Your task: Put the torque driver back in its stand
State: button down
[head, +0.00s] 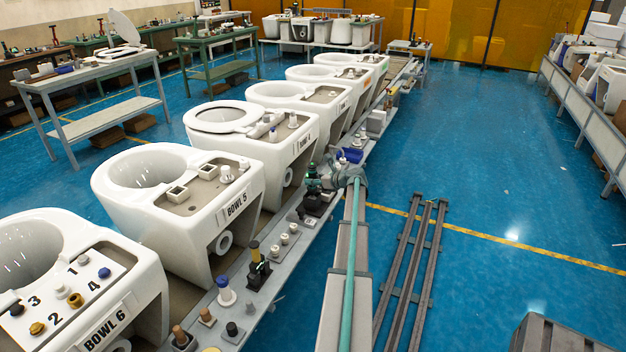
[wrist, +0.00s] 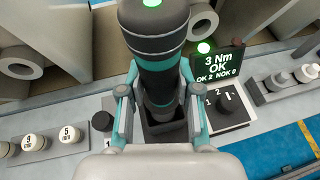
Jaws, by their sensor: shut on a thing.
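The torque driver (wrist: 158,45) is a black and teal cylinder with a green light on top. In the wrist view it stands roughly upright between the two teal fingers of my gripper (wrist: 158,112), which is shut on it. Its lower end is over or in the dark square opening of the stand (wrist: 165,137); I cannot tell how deep it sits. In the head view the driver (head: 312,176) shows as a small dark and green shape beside my gripper (head: 328,180), above the dark stand (head: 317,205) on the bench edge.
A display (wrist: 218,63) reads 3 Nm OK, OK 2, NOK 0. A numbered block (wrist: 222,103) sits right of the stand. Bowl 5 (head: 160,185) and other bowls line the conveyor.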

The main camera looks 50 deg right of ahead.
jog(key=shift+f, duration=0.75)
jog(key=c, duration=0.7)
grip_release()
jog(key=v, duration=1.2)
jog(key=shift+a, duration=0.1)
